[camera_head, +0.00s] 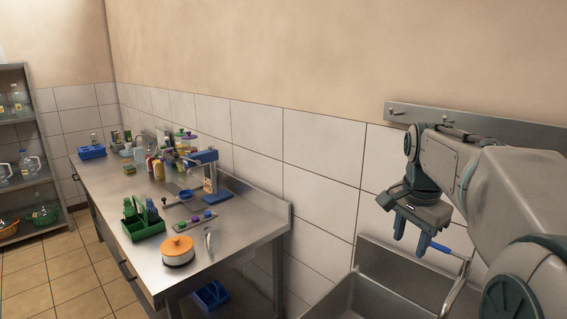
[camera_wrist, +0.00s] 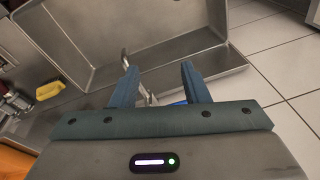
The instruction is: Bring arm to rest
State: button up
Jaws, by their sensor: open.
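My gripper (camera_head: 411,231) hangs at the right of the head view, above the metal sink (camera_head: 375,290), with its blue fingers pointing down. In the wrist view my gripper (camera_wrist: 158,85) shows its two fingers spread apart with nothing held between them. A faucet with a blue part (camera_head: 441,247) stands close to the fingers in the head view. I cannot tell how far apart they are. My arm is bent and raised on the right side.
A steel counter (camera_head: 225,245) runs along the tiled wall. It bears a green caddy (camera_head: 142,222), an orange-lidded pot (camera_head: 178,250), a blue press-like stand (camera_head: 207,175) and several bottles. A rail with hooks (camera_head: 470,124) is on the wall behind my arm. Shelves stand at far left.

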jog(key=s+a+f+n+t, duration=0.1)
jog(key=s+a+f+n, duration=0.4)
jog(key=s, duration=0.4)
jog(key=s+a+f+n, duration=0.5)
jog(key=s+f+n, duration=0.1)
jog(key=s, duration=0.3)
jog(key=shift+a+f+n+t+y, duration=0.15)
jog(key=shift+f+n+t+y, duration=0.25)
jog(key=shift+n, duration=0.2)
jog(key=shift+c, duration=0.5)
